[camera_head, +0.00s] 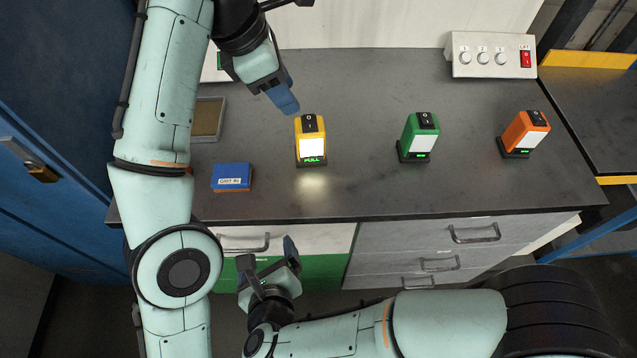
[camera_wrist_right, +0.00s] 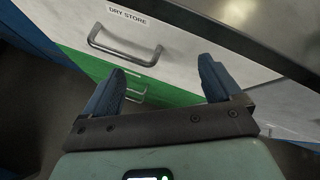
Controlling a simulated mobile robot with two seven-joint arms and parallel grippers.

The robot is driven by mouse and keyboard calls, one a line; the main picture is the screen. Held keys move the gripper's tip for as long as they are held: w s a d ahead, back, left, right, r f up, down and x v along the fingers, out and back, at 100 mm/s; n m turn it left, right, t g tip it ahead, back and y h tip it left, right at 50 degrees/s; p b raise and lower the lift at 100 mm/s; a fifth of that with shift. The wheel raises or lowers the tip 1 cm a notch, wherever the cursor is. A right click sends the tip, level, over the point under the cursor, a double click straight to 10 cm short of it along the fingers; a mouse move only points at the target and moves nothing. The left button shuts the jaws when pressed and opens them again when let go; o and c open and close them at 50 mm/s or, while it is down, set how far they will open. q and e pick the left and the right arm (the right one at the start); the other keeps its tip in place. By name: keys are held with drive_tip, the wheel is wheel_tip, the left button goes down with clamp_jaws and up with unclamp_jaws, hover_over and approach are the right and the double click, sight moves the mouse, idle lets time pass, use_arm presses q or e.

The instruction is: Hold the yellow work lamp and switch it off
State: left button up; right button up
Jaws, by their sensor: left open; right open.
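The yellow work lamp (camera_head: 311,140) stands upright on the dark worktop in the head view. Its front panel glows white, a green label below reads FULL, and a black rocker switch (camera_head: 309,123) sits on its top. My left gripper (camera_head: 285,103) is just behind and left of the lamp, pointing down toward it, apart from it; its blue fingers overlap in this view. My right gripper (camera_head: 272,262) is open and empty in front of the drawers, below the worktop edge. Its two blue fingers also show apart in the right wrist view (camera_wrist_right: 160,88).
A green lamp (camera_head: 420,137) and an orange lamp (camera_head: 525,133) stand to the right. A blue block (camera_head: 232,176) and a shallow tray (camera_head: 208,119) lie left. A switch panel (camera_head: 491,56) stands at the back. The worktop (camera_head: 370,185) is clear in front of the lamps.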

drive_tip(key=w+d+r+m+t, duration=0.1)
drive_tip(key=w+d+r+m, duration=0.25)
drive_tip(key=r, duration=0.35)
drive_tip(key=m+t, duration=0.2)
approach(311, 148)
drive_tip(key=shift+h, duration=0.4)
drive_tip(key=x, duration=1)
drive_tip(key=shift+w+a+f, duration=0.1)
drive_tip(key=shift+w+a, duration=0.1)
drive_tip(key=c, duration=1.3)
